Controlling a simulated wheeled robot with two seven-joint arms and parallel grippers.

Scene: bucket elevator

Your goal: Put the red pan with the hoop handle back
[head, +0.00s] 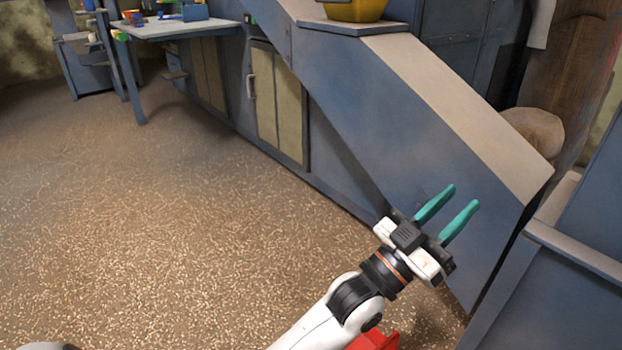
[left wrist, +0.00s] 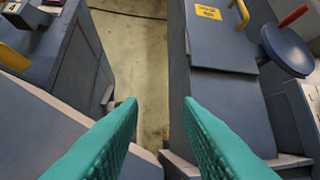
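My left gripper (head: 464,196) is open, with two teal fingers apart and nothing between them. It is in front of the blue sloping housing in the head view. Its fingers also show in the left wrist view (left wrist: 160,102), with floor visible in the gap. A red object (head: 375,341) shows at the bottom edge of the head view, below and partly behind my left forearm. Only a corner of it shows, so I cannot tell whether it is the red pan. No hoop handle is visible. My right gripper is not in view.
A yellow container (head: 355,9) stands on a ledge above the sloping housing (head: 400,110). A workbench (head: 175,29) with small coloured items is at the back left. A blue-grey block (head: 570,270) bounds the right. The speckled floor (head: 170,220) at left is clear.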

